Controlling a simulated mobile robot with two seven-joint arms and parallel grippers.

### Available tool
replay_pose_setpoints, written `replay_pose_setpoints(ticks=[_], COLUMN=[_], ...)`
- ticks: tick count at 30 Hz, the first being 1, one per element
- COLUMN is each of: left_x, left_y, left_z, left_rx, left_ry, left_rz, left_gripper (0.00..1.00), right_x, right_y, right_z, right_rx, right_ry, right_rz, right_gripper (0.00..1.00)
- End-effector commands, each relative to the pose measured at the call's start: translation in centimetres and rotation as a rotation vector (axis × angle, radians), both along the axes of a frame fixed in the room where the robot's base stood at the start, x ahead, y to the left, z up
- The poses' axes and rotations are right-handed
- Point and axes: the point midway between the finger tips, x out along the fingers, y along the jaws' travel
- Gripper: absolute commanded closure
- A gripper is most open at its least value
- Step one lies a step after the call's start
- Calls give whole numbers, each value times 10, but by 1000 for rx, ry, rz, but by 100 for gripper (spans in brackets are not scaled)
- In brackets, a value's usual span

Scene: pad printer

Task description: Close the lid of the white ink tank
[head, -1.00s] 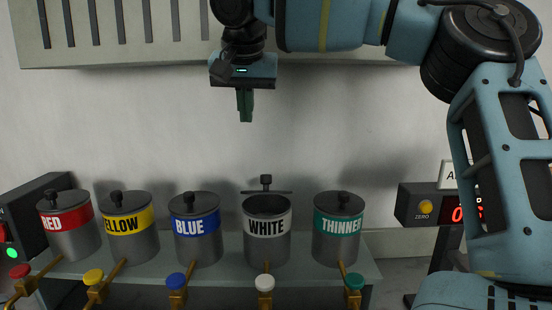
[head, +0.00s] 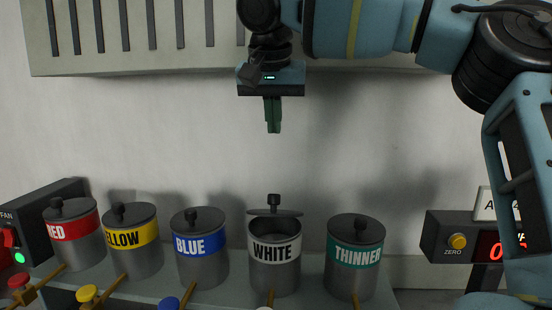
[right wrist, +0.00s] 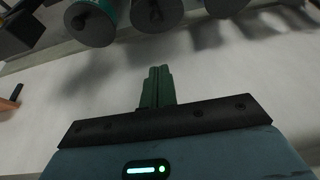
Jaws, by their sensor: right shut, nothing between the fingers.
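The white ink tank (head: 275,272) is a grey metal can with a white band reading WHITE, second from the right in the row. Its dark lid (head: 289,213) shows nearly edge-on above the rim, raised at the back, with its black knob (head: 273,200) on top. A dark gap shows between lid and front rim. My right gripper (head: 273,130) hangs above the lid, fingers down, shut and empty, apart from the knob. Its green fingers also show in the right wrist view (right wrist: 158,72). My left gripper is not in view.
Red (head: 76,236), yellow (head: 136,241), blue (head: 201,248) and thinner (head: 354,258) tanks flank it, their lids down. A slatted grey panel (head: 160,45) is on the wall above. A display box (head: 450,238) stands right. Brass valves are in front.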

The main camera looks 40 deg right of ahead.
Motion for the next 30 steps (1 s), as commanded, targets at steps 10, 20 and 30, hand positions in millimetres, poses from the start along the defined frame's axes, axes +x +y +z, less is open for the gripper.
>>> replay_pose_setpoints(ticks=[10,20,30], left_x=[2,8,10], left_y=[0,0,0], left_z=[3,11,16], left_rx=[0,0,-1], left_ry=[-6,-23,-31], left_rz=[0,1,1], left_gripper=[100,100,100], right_x=[12,18,13], right_y=[-17,-24,-17], right_z=[-51,-101,-125], right_rx=[2,0,0], right_ry=[4,1,0], right_rz=[-1,2,0], right_gripper=[100,100,100])
